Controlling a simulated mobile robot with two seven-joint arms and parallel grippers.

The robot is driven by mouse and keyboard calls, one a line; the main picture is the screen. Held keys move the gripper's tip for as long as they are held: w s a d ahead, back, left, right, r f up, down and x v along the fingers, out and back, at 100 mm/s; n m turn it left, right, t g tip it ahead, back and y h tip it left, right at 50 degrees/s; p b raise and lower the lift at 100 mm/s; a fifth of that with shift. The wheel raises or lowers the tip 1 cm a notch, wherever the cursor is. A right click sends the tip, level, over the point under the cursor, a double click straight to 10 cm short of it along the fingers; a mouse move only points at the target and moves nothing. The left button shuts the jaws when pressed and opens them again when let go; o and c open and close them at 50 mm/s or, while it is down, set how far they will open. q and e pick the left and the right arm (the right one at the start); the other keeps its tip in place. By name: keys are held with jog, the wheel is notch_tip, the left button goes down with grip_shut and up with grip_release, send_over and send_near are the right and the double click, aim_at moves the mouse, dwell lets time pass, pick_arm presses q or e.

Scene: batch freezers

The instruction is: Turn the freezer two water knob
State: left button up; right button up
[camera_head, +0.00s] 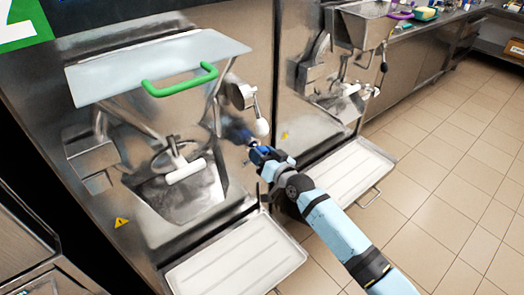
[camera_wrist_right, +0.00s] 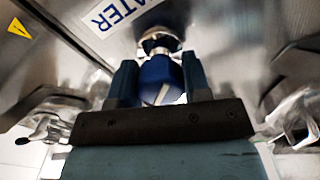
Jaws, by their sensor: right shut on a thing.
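Freezer two (camera_head: 180,130) is the steel machine at the left, with a green number sign (camera_head: 22,22) showing part of a 2. My right gripper (camera_head: 257,153) is at the right side of its front, and its arm comes in from the lower right. In the right wrist view, a blue knob (camera_wrist_right: 160,78) on a metal stem sits between the two fingers of the right gripper (camera_wrist_right: 160,85), which are shut on it. A label ending in "ATER" (camera_wrist_right: 117,14) is on the panel beside the knob. The knob is mostly hidden in the head view. My left gripper is out of view.
A second freezer (camera_head: 310,75) stands to the right. White trays jut out low in front, one below freezer two (camera_head: 238,260) and one below the other freezer (camera_head: 345,172). A green handle (camera_head: 180,82) and a white-tipped lever (camera_head: 262,127) stick out nearby. Tiled floor (camera_head: 450,190) is clear at right.

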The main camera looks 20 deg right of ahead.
jog(key=shift+r+m+p, duration=0.1)
jog(key=shift+m+p, duration=0.2)
jog(key=shift+m, duration=0.7)
jog(key=m, duration=0.2)
jog(key=shift+m+p, duration=0.3)
jog(key=shift+m, duration=0.1)
jog(key=shift+a+m, duration=0.1)
jog(key=shift+m, duration=1.9)
jog(key=shift+p, duration=0.3)
jog(key=o, duration=0.9)
